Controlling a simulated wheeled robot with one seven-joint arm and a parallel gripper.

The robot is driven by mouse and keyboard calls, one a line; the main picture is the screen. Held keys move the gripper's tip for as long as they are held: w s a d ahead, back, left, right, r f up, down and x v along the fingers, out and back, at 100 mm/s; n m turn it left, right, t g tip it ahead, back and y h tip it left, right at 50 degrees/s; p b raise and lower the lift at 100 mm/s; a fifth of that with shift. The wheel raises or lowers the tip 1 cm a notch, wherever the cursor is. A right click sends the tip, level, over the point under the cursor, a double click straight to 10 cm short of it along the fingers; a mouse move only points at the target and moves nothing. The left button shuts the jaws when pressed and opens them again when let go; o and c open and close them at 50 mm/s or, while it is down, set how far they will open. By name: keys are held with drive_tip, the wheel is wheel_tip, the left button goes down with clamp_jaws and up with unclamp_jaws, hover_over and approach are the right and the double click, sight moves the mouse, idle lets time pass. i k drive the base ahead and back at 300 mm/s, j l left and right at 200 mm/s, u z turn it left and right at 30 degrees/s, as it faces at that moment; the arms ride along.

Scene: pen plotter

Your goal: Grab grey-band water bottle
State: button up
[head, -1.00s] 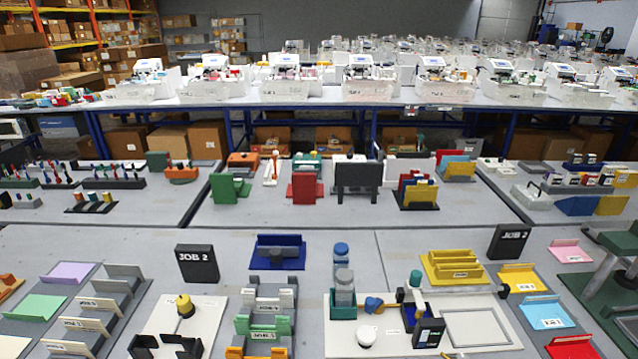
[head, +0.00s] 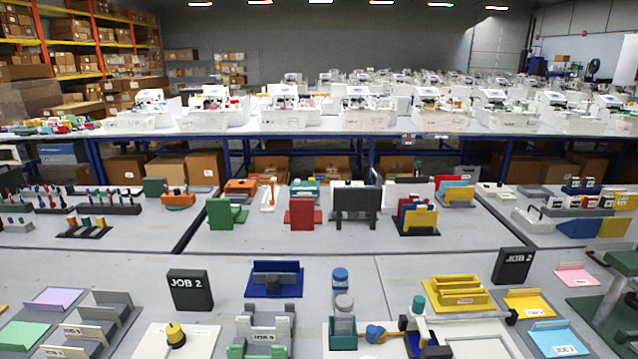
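Two bottle-like things stand close together near the bottom centre of the head view. The nearer one (head: 344,304) has a grey top and stands in a dark green holder (head: 343,342). The one just behind it (head: 340,281) has a blue top and is partly hidden by the nearer one. The grey top fits the grey-band water bottle, but the band itself is too small to make out. My gripper is not in view.
A blue tray (head: 293,283) lies to the left and a yellow rack (head: 456,293) to the right. Bare grey tabletop lies behind the bottles.

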sight(344, 316)
drive_tip(key=i+j, duration=0.2)
drive_tip(key=j, duration=0.2)
drive_tip(key=i+j, duration=0.45)
drive_tip(key=j, duration=0.3)
drive_tip(key=i+j, duration=0.45)
drive_tip(key=j, duration=0.3)
drive_tip(key=l+z, duration=0.05)
